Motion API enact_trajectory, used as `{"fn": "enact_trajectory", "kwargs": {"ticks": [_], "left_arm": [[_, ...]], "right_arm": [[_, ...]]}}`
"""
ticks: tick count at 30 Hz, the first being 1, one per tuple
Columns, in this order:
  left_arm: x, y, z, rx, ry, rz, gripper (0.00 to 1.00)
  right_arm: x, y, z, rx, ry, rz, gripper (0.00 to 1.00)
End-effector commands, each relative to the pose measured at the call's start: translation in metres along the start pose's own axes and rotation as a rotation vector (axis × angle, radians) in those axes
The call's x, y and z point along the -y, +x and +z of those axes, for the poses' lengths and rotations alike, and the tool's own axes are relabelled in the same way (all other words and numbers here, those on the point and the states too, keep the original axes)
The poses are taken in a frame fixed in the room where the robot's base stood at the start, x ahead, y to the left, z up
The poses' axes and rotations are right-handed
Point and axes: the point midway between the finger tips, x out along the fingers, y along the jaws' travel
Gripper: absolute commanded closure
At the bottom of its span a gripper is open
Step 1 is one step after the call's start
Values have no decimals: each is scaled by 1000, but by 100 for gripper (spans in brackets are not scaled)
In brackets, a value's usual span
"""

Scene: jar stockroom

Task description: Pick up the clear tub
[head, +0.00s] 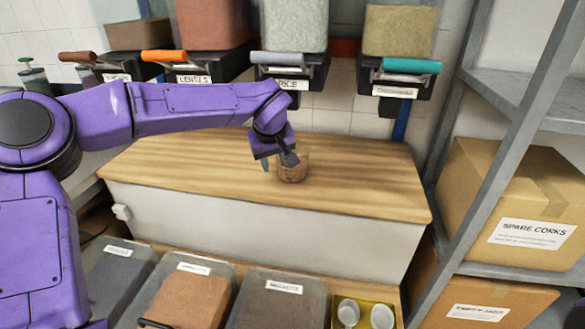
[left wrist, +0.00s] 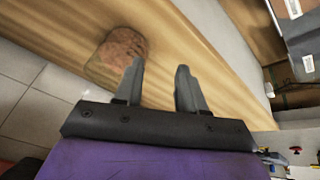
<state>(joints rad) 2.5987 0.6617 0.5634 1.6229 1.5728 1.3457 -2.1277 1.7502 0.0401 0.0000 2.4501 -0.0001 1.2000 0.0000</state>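The clear tub (head: 294,170) stands on the wooden counter top (head: 350,190), with reddish-brown contents showing through its wall. My left gripper (head: 277,161) is just beside and above it, and one finger covers part of the tub in the head view. In the left wrist view the tub (left wrist: 118,52) lies to the left of the left gripper (left wrist: 160,67), partly behind one fingertip. The two fingers are apart with nothing between them. I cannot tell whether a finger touches the tub. My right gripper is not in view.
Dispensers with labelled fronts, one with a teal handle (head: 412,66), hang on the wall behind the counter. Lidded bins (head: 185,297) and a yellow tray (head: 376,299) sit below its front. A metal shelf with cardboard boxes (head: 510,200) stands at right. The counter's right half is clear.

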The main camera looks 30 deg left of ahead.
Motion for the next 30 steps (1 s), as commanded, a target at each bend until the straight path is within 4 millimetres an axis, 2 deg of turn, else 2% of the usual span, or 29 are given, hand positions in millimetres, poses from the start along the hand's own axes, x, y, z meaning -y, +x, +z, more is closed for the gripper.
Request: {"fn": "enact_trajectory", "kwargs": {"ticks": [3, 6, 14, 18, 21, 29, 30], "left_arm": [[-10, 12, -28, -1, -3, -5, 60], [-17, 22, -48, -1, -2, -5, 60], [-26, 34, -72, -3, 1, -5, 60], [-24, 65, -69, 0, 2, -8, 60], [-25, 80, -69, 0, 1, -6, 60], [-25, 85, -70, -2, 1, -4, 60], [-25, 85, -70, -2, 1, -4, 67]], "right_arm": [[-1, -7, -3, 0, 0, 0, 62], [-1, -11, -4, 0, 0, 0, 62], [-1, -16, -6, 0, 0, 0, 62], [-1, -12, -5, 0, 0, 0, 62], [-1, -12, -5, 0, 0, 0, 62], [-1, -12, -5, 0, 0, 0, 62], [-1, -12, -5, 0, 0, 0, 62]]}}
